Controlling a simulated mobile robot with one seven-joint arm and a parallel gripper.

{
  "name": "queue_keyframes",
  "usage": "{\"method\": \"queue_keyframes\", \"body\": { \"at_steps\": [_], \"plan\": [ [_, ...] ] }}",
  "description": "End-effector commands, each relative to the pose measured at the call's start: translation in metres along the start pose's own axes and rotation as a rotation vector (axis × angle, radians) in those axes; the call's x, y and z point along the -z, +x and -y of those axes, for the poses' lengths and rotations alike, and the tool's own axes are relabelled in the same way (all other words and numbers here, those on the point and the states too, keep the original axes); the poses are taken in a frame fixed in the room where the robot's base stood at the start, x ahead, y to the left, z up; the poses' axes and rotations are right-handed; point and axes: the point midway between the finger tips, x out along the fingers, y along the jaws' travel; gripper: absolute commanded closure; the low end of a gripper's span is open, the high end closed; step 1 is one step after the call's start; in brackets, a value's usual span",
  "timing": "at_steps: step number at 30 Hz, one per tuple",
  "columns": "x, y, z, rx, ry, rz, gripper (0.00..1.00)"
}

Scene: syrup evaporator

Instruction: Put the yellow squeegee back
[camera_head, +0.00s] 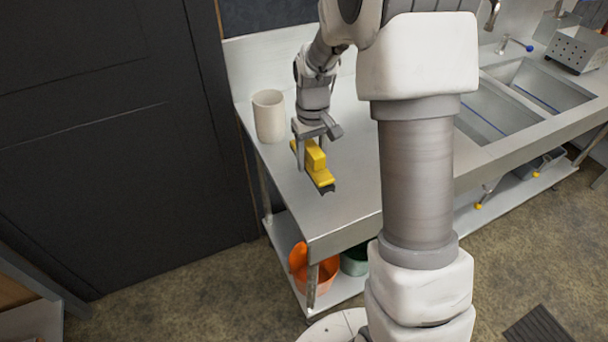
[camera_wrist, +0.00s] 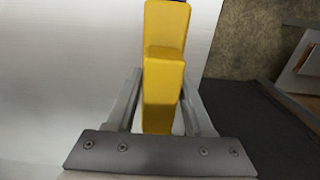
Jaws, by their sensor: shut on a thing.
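The yellow squeegee (camera_head: 317,160) is at the left end of the steel counter (camera_head: 345,220) in the head view, with a dark edge along its lower side. My gripper (camera_head: 312,150) is shut on it from above. In the wrist view the yellow squeegee (camera_wrist: 163,90) stands between the two fingers of my gripper (camera_wrist: 162,112). I cannot tell whether the squeegee touches the counter or is held just above it.
A cream cup (camera_head: 269,116) stands just left of my gripper, near the counter's left edge. Sink basins (camera_head: 500,112) and a perforated metal box (camera_head: 577,50) are to the right. An orange bucket (camera_head: 318,277) is on the lower shelf. The counter's front left part is clear.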

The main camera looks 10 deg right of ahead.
Motion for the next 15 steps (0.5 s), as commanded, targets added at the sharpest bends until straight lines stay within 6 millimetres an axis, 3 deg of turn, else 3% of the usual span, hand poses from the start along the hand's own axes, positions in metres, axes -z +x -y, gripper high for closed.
{"method": "queue_keyframes", "body": {
  "at_steps": [4,8,15],
  "plan": [
    [0.003,0.009,0.015,0.000,-0.001,0.000,1.00],
    [0.003,0.016,0.017,0.000,0.001,0.001,1.00],
    [0.002,0.049,0.017,0.001,0.001,0.003,1.00]
  ]
}}
